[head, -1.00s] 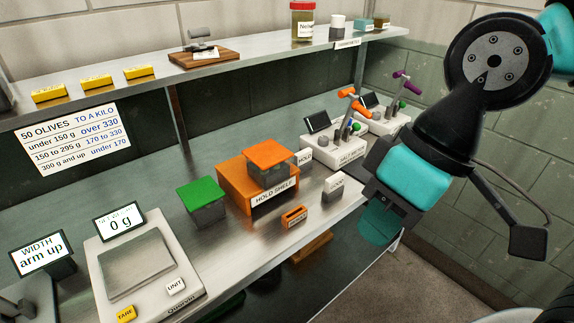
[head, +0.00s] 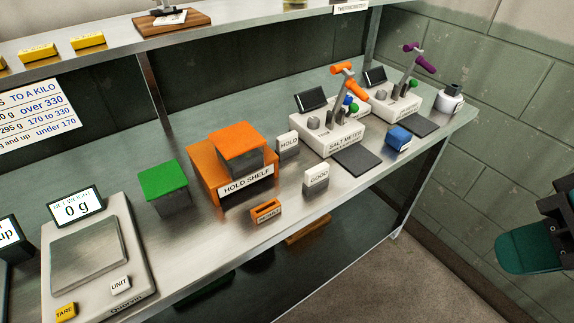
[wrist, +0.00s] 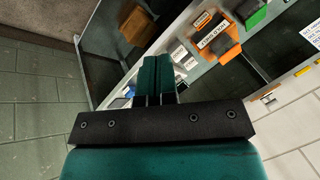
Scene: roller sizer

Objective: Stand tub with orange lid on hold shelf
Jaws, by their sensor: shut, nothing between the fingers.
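The tub with the orange lid (head: 238,146) stands on the orange hold shelf (head: 206,178) in the middle of the steel counter. It looks upright, with its lid on. The tub and the hold shelf (wrist: 232,57) also show in the wrist view, upper right. My gripper (head: 528,248) is at the right edge of the head view, out past the counter's end and well apart from the tub. In the wrist view its teal fingers (wrist: 156,75) are together with nothing between them.
A green-lidded tub (head: 165,185) stands left of the shelf. A scale (head: 90,255) reads 0 g at lower left. Salt meter (head: 335,135), other meter (head: 398,100), blue block (head: 398,138) and white jar (head: 450,98) stand right. HOLD (head: 288,145) and GOOD (head: 317,178) blocks are near the shelf.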

